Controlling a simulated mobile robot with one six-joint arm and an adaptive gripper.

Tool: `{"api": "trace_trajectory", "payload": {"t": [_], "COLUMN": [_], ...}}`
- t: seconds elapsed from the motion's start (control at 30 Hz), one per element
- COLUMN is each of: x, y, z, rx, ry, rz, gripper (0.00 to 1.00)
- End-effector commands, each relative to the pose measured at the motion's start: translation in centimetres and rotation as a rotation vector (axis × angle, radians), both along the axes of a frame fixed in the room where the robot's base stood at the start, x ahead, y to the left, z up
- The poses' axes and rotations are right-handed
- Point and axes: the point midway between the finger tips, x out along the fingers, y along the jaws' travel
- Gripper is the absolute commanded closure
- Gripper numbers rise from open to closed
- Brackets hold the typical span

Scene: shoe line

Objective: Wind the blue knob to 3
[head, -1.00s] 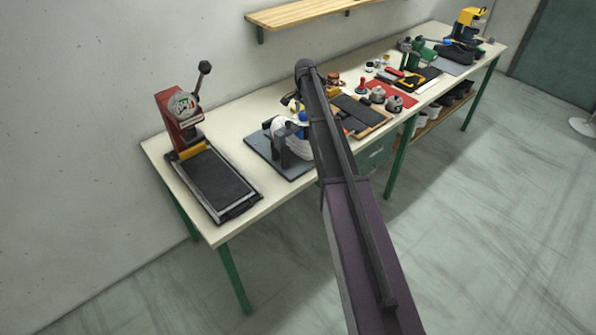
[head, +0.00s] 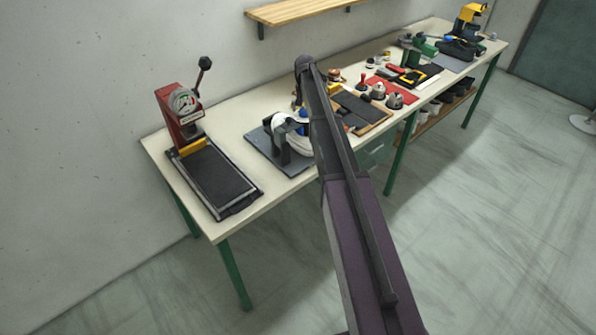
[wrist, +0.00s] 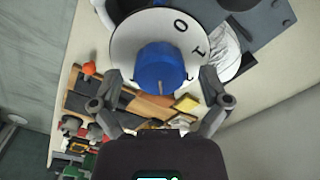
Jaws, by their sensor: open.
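The blue knob (wrist: 160,68) sits at the middle of a round white dial (wrist: 128,50) in the wrist view. A small pointer mark shows at the knob's lower edge. The dial has dark characters at its upper right, one like a 0 and one like a 1; no 3 can be read. My gripper (wrist: 160,82) is open, one finger on each side of the knob, with gaps between.
The white device stands on a grey base plate (head: 262,148) on the long workbench (head: 235,120). A red press (head: 180,115) with a black bed stands at the left. Trays and tools lie right of my arm, among them a wooden tray (head: 372,127). A wooden shelf (head: 300,12) hangs above.

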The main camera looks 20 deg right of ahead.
Motion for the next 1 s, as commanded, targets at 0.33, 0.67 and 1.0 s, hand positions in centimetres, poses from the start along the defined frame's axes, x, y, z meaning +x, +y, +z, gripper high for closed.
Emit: {"api": "trace_trajectory", "payload": {"t": [0.33, 0.67, 1.0], "x": [0.03, 0.03, 0.02], "y": [0.08, 0.13, 0.19], "z": [0.0, 0.0, 0.0], "rx": [0.0, 0.0, 0.0], "ry": [0.0, 0.0, 0.0], "rz": [0.237, 0.461, 0.692], "gripper": [0.04, 0.04, 0.04]}}
